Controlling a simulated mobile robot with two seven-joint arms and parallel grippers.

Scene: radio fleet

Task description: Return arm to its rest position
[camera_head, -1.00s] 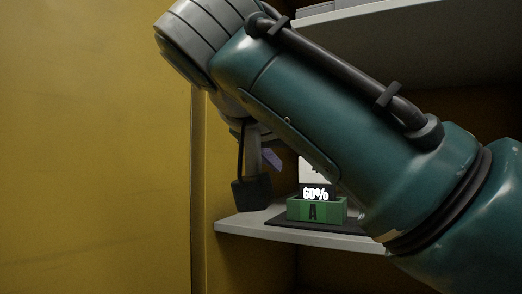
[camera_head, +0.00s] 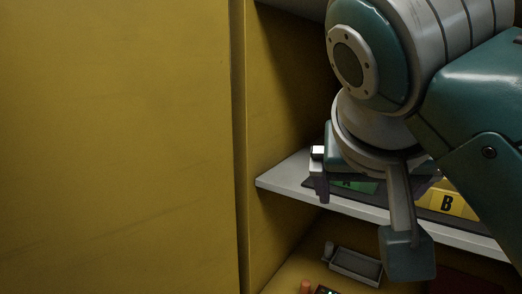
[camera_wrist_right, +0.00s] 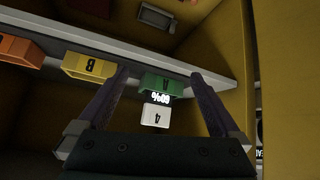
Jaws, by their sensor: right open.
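My right arm (camera_head: 470,100) comes in from the right in the head view, bent in front of the shelf. Its gripper (camera_head: 375,182) is low in front of the shelf there, partly hidden behind my wrist. In the right wrist view the gripper (camera_wrist_right: 158,76) has its two purple fingers wide apart with nothing held. The green dock A (camera_wrist_right: 161,84) and a white radio (camera_wrist_right: 155,115) marked 4, with a 60% readout, show between and beyond the fingers, seen upside down. Dock A (camera_head: 355,187) is mostly hidden in the head view. My left gripper is not in view.
The grey shelf (camera_head: 283,181) holds the yellow dock B (camera_head: 450,201); an orange dock (camera_wrist_right: 20,50) also shows in the wrist view. A grey tray (camera_head: 355,265) lies on the lower level. A yellow wall panel (camera_head: 120,150) fills the left, with open room before it.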

